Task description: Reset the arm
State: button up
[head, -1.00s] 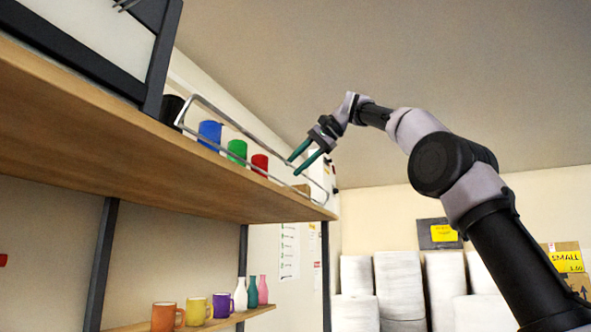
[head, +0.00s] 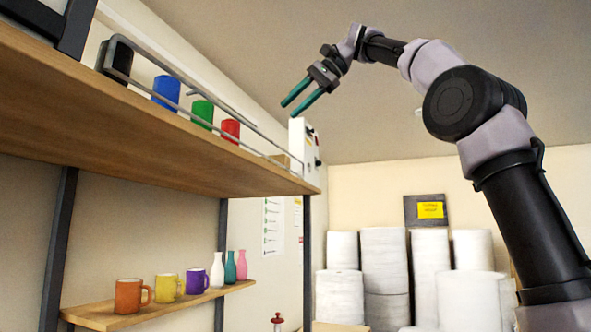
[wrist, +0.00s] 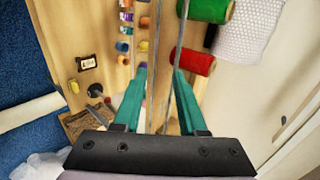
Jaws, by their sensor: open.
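My gripper (head: 296,98) has two green fingers, parted and empty. The arm reaches in from the right. In the wrist view the gripper (wrist: 160,88) points down with its fingers apart, and a shelf rail runs between them in the picture. Nothing is held.
Mugs and vases stand on the lower shelf (head: 150,306). White rolls (head: 384,262) stand at the back.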

jog(key=s+d+f+t+h, duration=0.1)
jog(key=s+d+f, duration=0.4)
jog(key=f, duration=0.9)
jog(key=s+d+f+t+h, duration=0.1)
jog(key=s+d+f+h, duration=0.3)
jog(key=d+f, duration=0.8)
jog(key=s+d+f+t+h, duration=0.1)
jog(key=s+d+f, duration=0.5)
jog(key=f, duration=1.2)
jog(key=d+h, duration=0.1)
jog(key=d, duration=0.1)
jog(key=shift+d+t+h, duration=0.3)
jog(key=shift+d+t, duration=0.05)
jog(key=shift+t, duration=0.05)
